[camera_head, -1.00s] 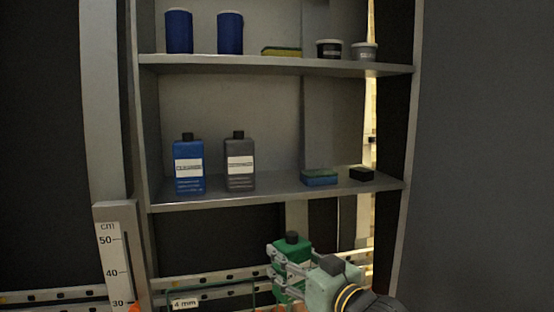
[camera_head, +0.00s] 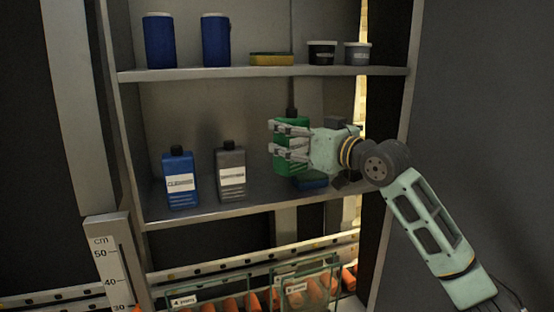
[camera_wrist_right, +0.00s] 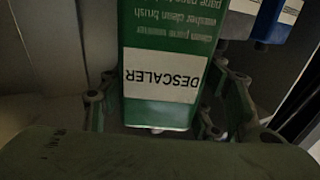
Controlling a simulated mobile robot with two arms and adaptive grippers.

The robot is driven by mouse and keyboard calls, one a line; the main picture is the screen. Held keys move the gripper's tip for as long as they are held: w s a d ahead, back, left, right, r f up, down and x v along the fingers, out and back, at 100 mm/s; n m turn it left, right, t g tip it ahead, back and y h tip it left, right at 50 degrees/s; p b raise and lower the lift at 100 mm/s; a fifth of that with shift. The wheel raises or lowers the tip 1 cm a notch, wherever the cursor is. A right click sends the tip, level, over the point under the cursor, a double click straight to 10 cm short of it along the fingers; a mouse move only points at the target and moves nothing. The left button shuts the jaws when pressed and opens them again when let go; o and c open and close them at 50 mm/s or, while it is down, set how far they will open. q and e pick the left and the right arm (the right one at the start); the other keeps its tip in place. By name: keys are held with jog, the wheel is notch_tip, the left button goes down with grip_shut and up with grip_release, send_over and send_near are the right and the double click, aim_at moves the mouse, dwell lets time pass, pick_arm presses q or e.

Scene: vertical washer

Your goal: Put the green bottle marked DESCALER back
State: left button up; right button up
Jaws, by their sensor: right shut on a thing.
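The green bottle (camera_head: 292,162) is upright in the head view, in front of the middle shelf, with its black cap (camera_head: 292,113) on top. My right gripper (camera_head: 278,143) is shut on it from the right; the fingers cross its body. In the right wrist view the bottle (camera_wrist_right: 160,75) fills the middle, between the fingers, and its white label reads DESCALER upside down. The middle shelf (camera_head: 240,207) holds a blue bottle (camera_head: 180,182) and a grey bottle (camera_head: 231,175) to the left of the green one. I cannot tell whether the green bottle touches the shelf. My left gripper does not show.
A blue sponge (camera_head: 311,180) lies on the shelf, partly hidden behind the green bottle and my gripper. The upper shelf (camera_head: 200,74) holds two blue containers, a yellow sponge (camera_head: 271,59) and two tubs. Glass bins with orange items stand below.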

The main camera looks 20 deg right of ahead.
jog(key=w+f+p, duration=0.1)
jog(key=w+f, duration=0.1)
jog(key=w+a+f+p, duration=0.1)
jog(key=w+f, duration=0.1)
jog(key=f, duration=0.1)
jog(key=w+f+p, duration=0.1)
jog(key=w+f, duration=0.1)
jog(key=w, duration=0.1)
jog(key=shift+a+f+p, duration=0.15)
jog(key=shift+f+p, duration=0.15)
jog(key=shift+f, duration=0.1)
jog(key=o, duration=1.4)
jog(key=shift+f, duration=0.3)
jog(key=o, duration=0.5)
jog(key=shift+s+r, duration=0.1)
jog(key=shift+r, duration=0.1)
